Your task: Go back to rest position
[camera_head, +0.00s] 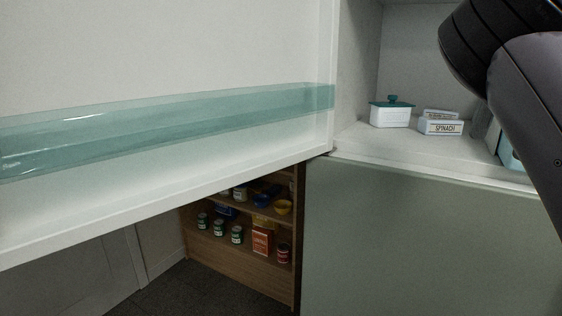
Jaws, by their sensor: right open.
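My right arm (530,110) comes in at the upper right, dark and bent, in front of the open fridge compartment (360,140). My right gripper (483,122) is mostly hidden behind this arm. Only a small grey part that seems to belong to it shows, right of the spinach box, and it is open. I see nothing held. My left gripper is not in view.
The open fridge door (150,50) with a teal door shelf (170,118) fills the left. A white dish with teal lid (390,112) and a spinach box (441,127) stand inside. Below is a wooden shelf (235,255) with several cans and boxes.

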